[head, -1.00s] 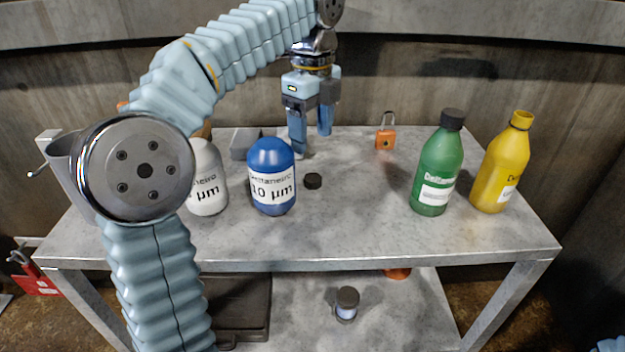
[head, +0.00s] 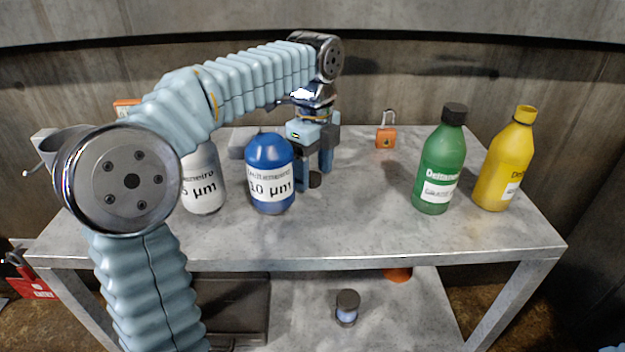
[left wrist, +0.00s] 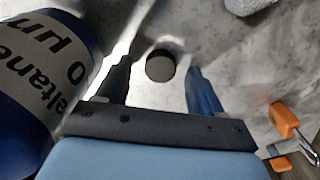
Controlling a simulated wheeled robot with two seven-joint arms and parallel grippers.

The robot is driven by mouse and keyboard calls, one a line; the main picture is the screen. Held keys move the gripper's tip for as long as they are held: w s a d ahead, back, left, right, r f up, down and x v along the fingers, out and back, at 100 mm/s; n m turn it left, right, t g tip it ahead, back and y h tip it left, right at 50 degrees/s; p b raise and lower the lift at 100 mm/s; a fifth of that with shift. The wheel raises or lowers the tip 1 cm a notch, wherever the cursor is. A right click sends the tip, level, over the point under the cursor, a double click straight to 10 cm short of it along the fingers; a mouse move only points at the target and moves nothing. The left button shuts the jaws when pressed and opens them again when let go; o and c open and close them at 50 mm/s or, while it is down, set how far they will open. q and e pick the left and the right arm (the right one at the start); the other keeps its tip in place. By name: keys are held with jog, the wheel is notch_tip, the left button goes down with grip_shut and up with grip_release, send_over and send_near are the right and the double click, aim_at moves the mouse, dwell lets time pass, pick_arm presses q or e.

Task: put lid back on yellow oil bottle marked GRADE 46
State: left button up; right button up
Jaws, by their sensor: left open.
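The yellow bottle (head: 505,165) stands upright at the right of the table, its yellow neck showing no dark cap; its grade marking is not readable. A small dark round lid (head: 315,180) lies on the tabletop right of the blue container. My left gripper (head: 315,178) points down over the lid, open, with one finger on either side of it. In the left wrist view the lid (left wrist: 160,66) shows between the two spread fingertips (left wrist: 158,70), with a gap to each. My right gripper is not in view.
The blue container (head: 270,175) stands close left of my left gripper, with a white one (head: 203,180) beside it. A dark-capped green bottle (head: 440,165) stands just left of the yellow bottle. The middle tabletop (head: 365,200) is clear.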

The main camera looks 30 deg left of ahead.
pick_arm(q)
jog(key=shift+f, duration=0.3)
jog(key=c, duration=1.1)
jog(key=shift+r, duration=0.1)
